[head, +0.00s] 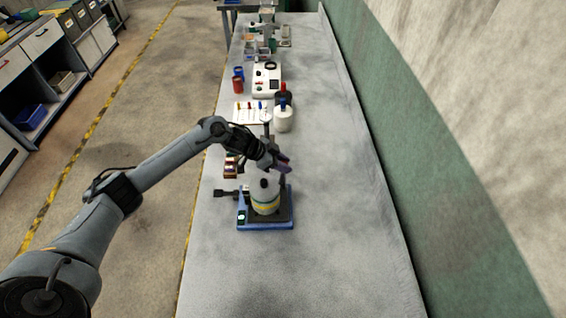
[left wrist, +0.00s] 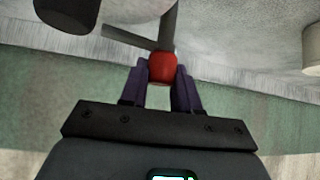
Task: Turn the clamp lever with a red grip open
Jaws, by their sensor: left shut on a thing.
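The red grip (left wrist: 162,68) of the clamp lever sits between the two purple fingers of my left gripper (left wrist: 161,80) in the left wrist view, and the gripper is shut on it. The dark lever bar (left wrist: 168,28) runs up from the grip toward the top of that view. The red grip is hidden in the head view. My right gripper is not in view.
The grey bench (head: 340,230) is clear in front and to the right of the base. A green and pale wall (head: 400,150) borders the right side.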

